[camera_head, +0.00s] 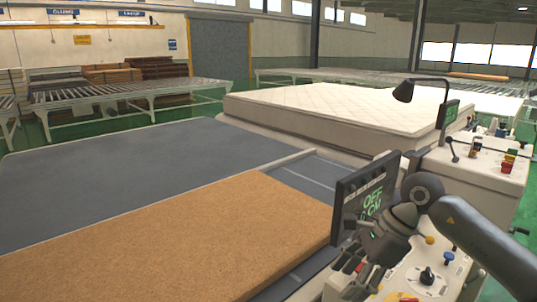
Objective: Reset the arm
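My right arm comes in from the right, and my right gripper (360,268) is low over the near control panel (430,275). It is in front of the lower part of a dark display screen (348,205) with green text that includes "OFF". The fingers are small and overlap dark parts of the panel, so I cannot tell whether they are open or shut, or touching anything. My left arm and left gripper are not in view.
A brown fibre pad (170,245) lies on the dark grey machine bed (130,165) at front left. A white quilted mattress (340,105) lies behind it. A second control console (480,170) with knobs, buttons and a black lamp (404,91) stands at right. Roller conveyors (130,92) stand at the back.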

